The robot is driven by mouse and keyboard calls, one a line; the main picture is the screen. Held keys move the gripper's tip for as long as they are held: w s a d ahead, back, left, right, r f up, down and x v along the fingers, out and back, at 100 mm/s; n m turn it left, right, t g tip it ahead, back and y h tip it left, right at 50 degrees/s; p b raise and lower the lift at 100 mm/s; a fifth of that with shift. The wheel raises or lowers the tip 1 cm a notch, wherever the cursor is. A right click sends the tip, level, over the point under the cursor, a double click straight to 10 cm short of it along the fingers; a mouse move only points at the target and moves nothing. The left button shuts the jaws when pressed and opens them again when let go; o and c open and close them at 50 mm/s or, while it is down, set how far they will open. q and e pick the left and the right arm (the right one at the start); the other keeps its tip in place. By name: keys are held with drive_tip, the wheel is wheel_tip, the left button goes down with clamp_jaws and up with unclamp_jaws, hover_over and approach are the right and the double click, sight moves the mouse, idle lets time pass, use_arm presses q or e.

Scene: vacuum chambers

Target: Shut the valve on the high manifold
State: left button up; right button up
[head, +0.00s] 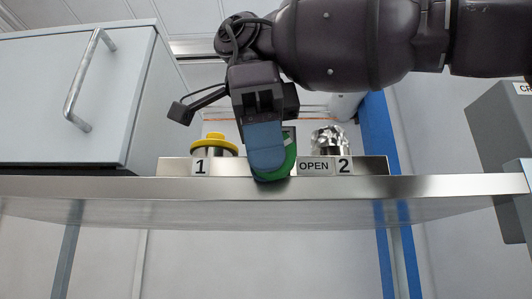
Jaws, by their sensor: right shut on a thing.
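The manifold (375,166) is a metal strip along the front of a high steel shelf, seen from below. It carries labels "1", "OPEN" and "2". A green valve handle (290,152) shows between the labels "1" and "OPEN", mostly hidden behind my gripper. My right gripper (266,165) comes down from above, its blue fingertip pad over the green handle, and is shut on it. A yellow-capped fitting (214,142) stands behind label "1", and a shiny metal fitting (330,141) behind label "2". My left gripper is not in view.
The steel shelf (440,186) spans the view with a straight front edge. A white cabinet (75,100) with a bar handle stands at the left. A grey box (503,130) is at the right edge. A blue post (380,130) rises behind.

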drive_tip(key=shift+h, duration=0.4)
idle(0.4)
drive_tip(key=o, duration=0.6)
drive_tip(key=shift+o, duration=0.2)
drive_tip(key=shift+y, duration=1.5)
